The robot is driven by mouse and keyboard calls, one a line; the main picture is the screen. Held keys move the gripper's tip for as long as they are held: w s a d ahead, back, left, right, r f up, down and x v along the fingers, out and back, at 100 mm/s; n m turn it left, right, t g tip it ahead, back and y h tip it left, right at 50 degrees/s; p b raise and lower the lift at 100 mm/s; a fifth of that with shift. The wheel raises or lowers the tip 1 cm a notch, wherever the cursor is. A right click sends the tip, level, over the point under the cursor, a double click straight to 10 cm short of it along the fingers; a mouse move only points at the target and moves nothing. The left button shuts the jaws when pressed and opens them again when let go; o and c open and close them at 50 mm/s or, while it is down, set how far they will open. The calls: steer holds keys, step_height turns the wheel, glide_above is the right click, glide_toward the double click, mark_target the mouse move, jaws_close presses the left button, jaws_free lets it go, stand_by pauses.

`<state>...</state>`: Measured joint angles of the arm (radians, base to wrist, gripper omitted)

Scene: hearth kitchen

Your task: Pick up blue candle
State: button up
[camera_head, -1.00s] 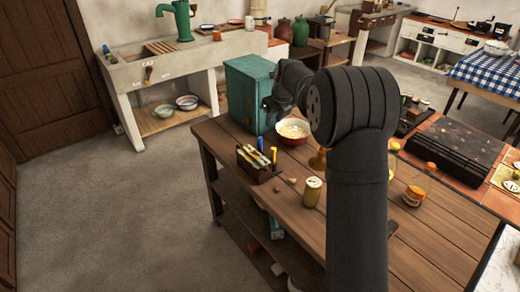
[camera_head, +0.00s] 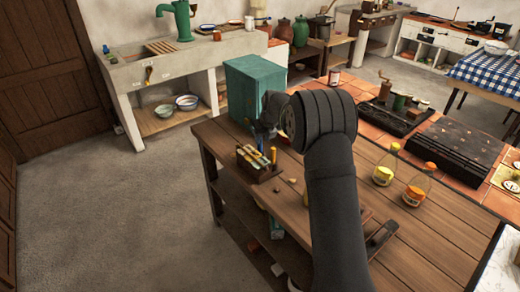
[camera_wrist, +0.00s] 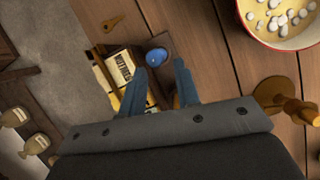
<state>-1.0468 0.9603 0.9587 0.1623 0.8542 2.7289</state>
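The blue candle (camera_wrist: 157,56) shows in the wrist view as a round blue top, seen nearly end-on. It stands at one end of a dark wooden caddy (camera_wrist: 182,45). My gripper (camera_wrist: 160,68) is open, with its two blue-grey fingers pointing at the candle. The candle lies between the fingertip lines, just beyond the tips, and no contact is visible. In the head view my gripper (camera_head: 264,130) is over the caddy (camera_head: 257,175) on the wooden table; my wrist partly hides the candle there.
A box with dark lettering (camera_wrist: 121,68) lies beside the candle. A brass candlestick (camera_wrist: 285,95) and a red-rimmed bowl (camera_wrist: 249,35) stand to the right in the wrist view. A teal box (camera_head: 245,85) stands behind my gripper.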

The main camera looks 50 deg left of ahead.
mark_target(260, 148)
steer(key=x, duration=0.5)
steer(key=shift+s+a, duration=0.1)
steer(key=shift+a, duration=0.1)
steer(key=shift+r, duration=0.1)
jaws_close()
steer(key=shift+r, duration=0.1)
